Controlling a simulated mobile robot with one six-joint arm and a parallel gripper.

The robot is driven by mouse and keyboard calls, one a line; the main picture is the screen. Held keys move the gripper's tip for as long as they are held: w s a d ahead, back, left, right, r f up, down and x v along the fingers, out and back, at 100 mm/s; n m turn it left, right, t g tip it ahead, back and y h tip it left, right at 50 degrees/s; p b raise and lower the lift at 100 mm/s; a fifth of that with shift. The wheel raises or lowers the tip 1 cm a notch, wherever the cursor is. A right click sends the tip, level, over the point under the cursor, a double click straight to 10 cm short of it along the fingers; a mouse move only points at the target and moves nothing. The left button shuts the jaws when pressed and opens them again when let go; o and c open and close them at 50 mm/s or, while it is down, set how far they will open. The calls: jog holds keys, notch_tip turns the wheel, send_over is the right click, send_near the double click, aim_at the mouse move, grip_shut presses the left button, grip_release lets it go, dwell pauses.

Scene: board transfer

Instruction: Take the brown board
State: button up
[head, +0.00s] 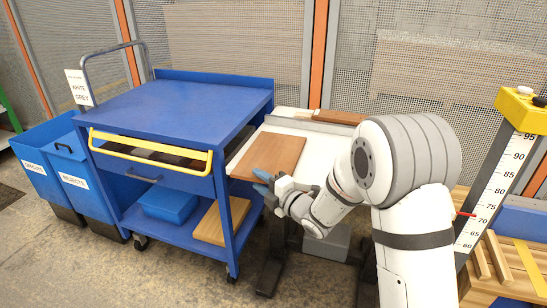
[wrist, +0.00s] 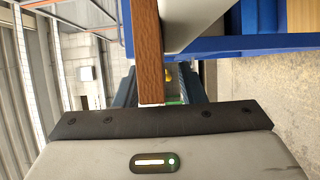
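The brown board (head: 268,157) lies flat on a pale work surface (head: 312,150) in the head view. In the wrist view its long edge (wrist: 149,50) runs down from the top, with the pale surface beside it on the right. My gripper (head: 267,184) is at the board's near right corner in the head view. In the wrist view its two dark blue fingers (wrist: 158,92) stand apart, with the board's edge between them in the picture. I cannot tell whether either finger touches the board.
A blue cart (head: 180,105) with a yellow handle stands to the left, with a blue box (head: 170,203) and a light wooden board (head: 222,220) on its lower shelf. Blue bins (head: 72,175) stand further left. A yellow-topped measuring post (head: 495,160) stands at the right.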

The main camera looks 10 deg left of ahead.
jog(key=shift+w+a, duration=0.1)
jog(key=shift+a, duration=0.05)
grip_shut()
jog(key=shift+r, duration=0.1)
dwell(0.3)
